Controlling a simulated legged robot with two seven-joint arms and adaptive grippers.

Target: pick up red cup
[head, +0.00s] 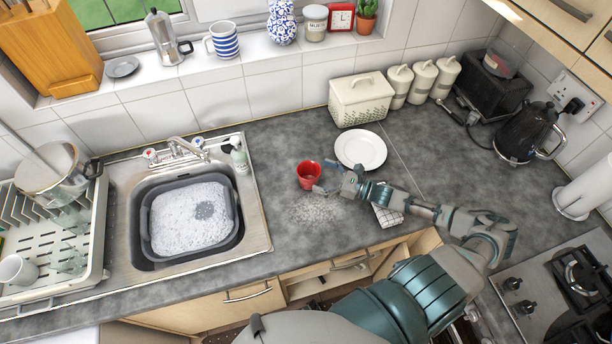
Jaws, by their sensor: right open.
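The red cup (308,174) stands upright on the grey worktop, to the right of the sink and left of a white plate. My right gripper (326,181) is open, with its fingers at the right side of the cup. Whether a finger touches the cup is too small to tell. My right arm reaches in from the lower right. My left gripper is not in view.
The white plate (361,150) lies close behind the right gripper. The sink basin (240,228) holds suds. A cream bread bin (360,98) stands at the wall. Worktop between sink and cup is clear.

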